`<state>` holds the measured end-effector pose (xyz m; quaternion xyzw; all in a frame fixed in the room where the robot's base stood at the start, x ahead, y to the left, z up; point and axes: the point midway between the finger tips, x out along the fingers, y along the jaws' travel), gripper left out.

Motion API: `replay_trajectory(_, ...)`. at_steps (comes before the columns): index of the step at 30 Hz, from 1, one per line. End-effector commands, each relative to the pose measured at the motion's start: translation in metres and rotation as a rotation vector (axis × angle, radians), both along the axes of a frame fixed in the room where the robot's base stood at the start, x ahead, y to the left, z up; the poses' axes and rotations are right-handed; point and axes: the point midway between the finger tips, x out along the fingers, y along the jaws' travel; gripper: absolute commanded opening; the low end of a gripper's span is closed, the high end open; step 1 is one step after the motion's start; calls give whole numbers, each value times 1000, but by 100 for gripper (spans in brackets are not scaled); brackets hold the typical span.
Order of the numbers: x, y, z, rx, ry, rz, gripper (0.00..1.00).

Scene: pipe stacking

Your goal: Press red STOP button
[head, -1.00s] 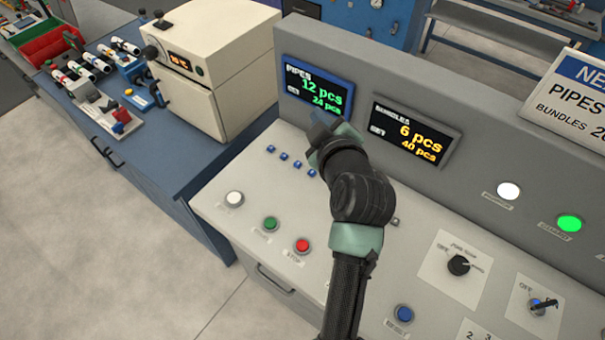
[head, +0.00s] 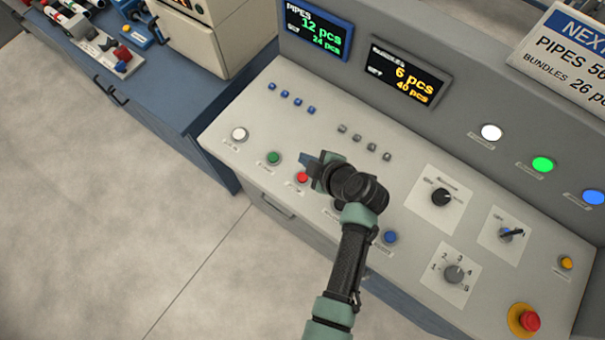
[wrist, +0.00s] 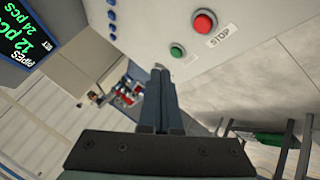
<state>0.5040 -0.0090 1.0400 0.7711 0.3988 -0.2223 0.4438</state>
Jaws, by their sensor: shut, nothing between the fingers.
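The red STOP button (head: 302,177) sits on the sloped grey console panel, to the right of the green button (head: 273,158). In the wrist view the red button (wrist: 204,22) shows at the top, with its STOP label (wrist: 219,36) beside it, and the green button (wrist: 177,51) is lower left of it. My gripper (head: 305,160) is shut and empty, close to the red button in the head view. In the wrist view its fingertips (wrist: 159,70) are below the green button, with the red button to their upper right. I cannot tell the exact gap to the panel.
A red emergency knob (head: 529,320) stands at the panel's lower right. A white button (head: 239,134), a blue button (head: 390,237) and rotary switches (head: 454,273) are also on the panel. Two displays (head: 318,30) rise behind. Floor lies left of the console.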

Motion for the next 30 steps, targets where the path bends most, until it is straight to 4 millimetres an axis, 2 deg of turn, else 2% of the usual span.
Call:
replay_trajectory(8, 0, 0, -28, 1, 2, 0, 0)
replay_trajectory(18, 0, 0, -77, 0, -1, -1, 0)
replay_trajectory(23, 0, 0, -86, 0, -1, -1, 0)
replay_trajectory(30, 0, 0, -86, 0, 0, 0, 0)
